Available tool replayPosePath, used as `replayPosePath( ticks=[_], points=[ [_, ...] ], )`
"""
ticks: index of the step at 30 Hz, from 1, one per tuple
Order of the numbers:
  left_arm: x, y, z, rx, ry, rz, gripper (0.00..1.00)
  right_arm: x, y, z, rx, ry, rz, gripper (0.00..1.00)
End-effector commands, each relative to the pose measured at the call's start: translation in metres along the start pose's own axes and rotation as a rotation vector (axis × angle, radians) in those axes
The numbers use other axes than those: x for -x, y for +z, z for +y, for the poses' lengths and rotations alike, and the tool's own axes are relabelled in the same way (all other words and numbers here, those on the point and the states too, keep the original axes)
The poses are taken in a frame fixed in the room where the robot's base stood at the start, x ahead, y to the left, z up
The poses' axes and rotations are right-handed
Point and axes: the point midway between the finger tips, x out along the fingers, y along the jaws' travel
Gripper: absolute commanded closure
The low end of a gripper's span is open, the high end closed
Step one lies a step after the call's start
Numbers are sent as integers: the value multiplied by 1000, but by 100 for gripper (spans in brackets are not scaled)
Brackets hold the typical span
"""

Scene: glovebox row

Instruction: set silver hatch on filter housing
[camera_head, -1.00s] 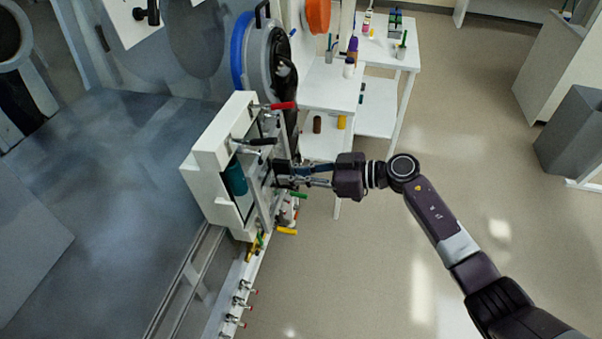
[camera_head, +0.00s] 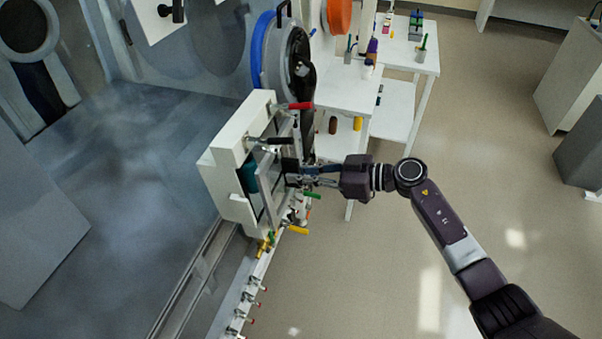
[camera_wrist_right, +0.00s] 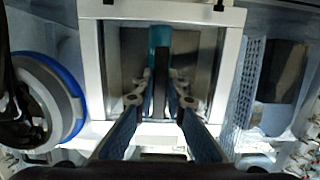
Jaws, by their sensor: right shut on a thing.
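The filter housing (camera_head: 225,158) is a white open-fronted box on the glovebox wall, with a teal cylinder (camera_head: 248,175) inside. In the right wrist view its white frame (camera_wrist_right: 91,60) surrounds the teal cylinder (camera_wrist_right: 160,38). The silver hatch (camera_head: 268,207) is a thin upright plate at the housing's open front, partly hidden by clamps and my gripper. My right gripper (camera_head: 291,172) is shut on the hatch's dark handle (camera_wrist_right: 161,95), its fingers pointing at the housing. I cannot tell whether the hatch touches the housing rim. My left gripper is out of view.
Toggle clamps with red (camera_head: 300,106), black (camera_head: 277,141), green (camera_head: 313,195) and yellow (camera_head: 298,230) handles sit around the housing front. A round blue-ringed port (camera_head: 262,55) is behind it.

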Motion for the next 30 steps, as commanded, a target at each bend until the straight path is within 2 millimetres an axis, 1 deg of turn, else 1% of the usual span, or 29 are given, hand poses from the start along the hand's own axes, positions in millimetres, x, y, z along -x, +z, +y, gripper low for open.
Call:
replayPosePath(
  ticks=[1,18,30],
  points=[
    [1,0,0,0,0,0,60,-1,-4,0,1,0,5,100],
    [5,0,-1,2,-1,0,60,-11,-6,0,2,2,5,100],
    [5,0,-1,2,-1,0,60,-13,-6,0,2,2,5,100]
  ],
)
